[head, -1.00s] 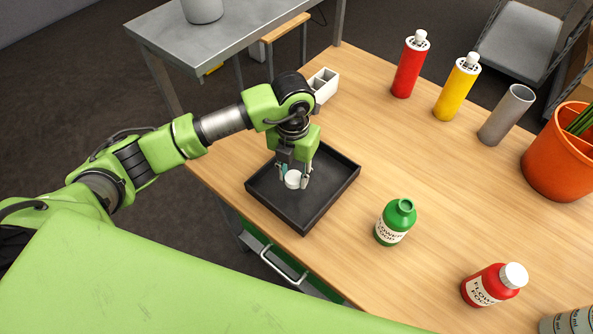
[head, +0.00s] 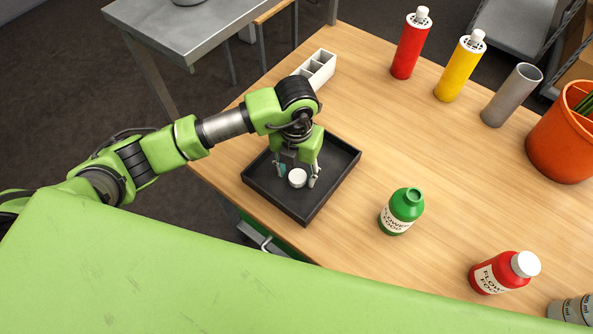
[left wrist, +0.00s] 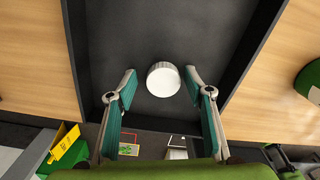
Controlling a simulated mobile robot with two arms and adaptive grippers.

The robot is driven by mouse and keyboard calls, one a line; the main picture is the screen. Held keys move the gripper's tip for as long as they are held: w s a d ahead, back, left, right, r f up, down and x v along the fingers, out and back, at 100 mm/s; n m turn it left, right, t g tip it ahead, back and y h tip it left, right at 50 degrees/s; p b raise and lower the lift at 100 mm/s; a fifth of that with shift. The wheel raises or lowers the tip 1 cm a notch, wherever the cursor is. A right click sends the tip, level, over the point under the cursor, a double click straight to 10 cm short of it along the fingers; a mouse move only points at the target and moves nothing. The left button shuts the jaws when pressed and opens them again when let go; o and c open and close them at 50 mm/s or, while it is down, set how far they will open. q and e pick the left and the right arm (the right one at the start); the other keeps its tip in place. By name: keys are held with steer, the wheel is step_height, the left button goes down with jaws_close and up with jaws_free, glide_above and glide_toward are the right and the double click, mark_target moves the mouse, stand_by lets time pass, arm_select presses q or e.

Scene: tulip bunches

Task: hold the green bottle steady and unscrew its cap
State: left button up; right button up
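The green bottle (head: 402,212) stands upright on the table with its neck open and no cap on it. Part of it shows at the right edge of the left wrist view (left wrist: 311,82). A white cap (head: 297,178) lies in the black tray (head: 338,178). My left gripper (head: 298,175) is over the tray, fingers pointing down on either side of the cap. In the left wrist view the fingers are apart, with gaps to the cap (left wrist: 163,78). No gripper touches the bottle. My right gripper is not in view.
A red bottle with a white cap (head: 505,272) stands right of the green one. Red (head: 411,45) and yellow (head: 460,68) canisters, a grey cylinder (head: 511,95) and an orange pot (head: 563,140) stand farther back. A white divided box (head: 318,68) is behind the tray. The table's middle is clear.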

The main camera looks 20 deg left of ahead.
mark_target(297, 175)
arm_select(q)
steer(key=shift+r, duration=0.25)
steer(key=shift+w+r, duration=0.1)
steer(key=shift+r, duration=0.2)
step_height(297, 175, up, 6)
steer(key=shift+f+b, duration=0.2)
steer(key=shift+b, duration=0.2)
steer(key=shift+r, duration=0.65)
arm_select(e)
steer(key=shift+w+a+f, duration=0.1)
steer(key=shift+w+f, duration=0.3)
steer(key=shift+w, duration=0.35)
